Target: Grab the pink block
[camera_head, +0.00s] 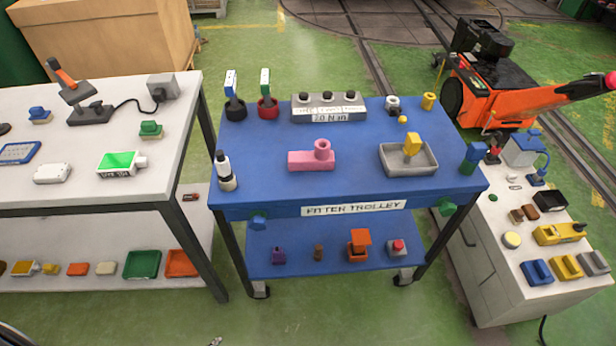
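The pink block (305,161) sits on the top of the blue trolley (262,178), near its middle. It is a long low block with a short round hollow-topped post rising from its right part. Nothing touches it or covers it. Neither of my grippers can be made out in the head view.
A grey tray (384,164) holding a yellow block (412,145) is right of the pink block. A black-and-white bottle (225,171) stands left, and a three-knob box (328,107) behind. Blue surface around the block is clear. A white table (75,193) flanks the left, a cabinet (495,285) the right.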

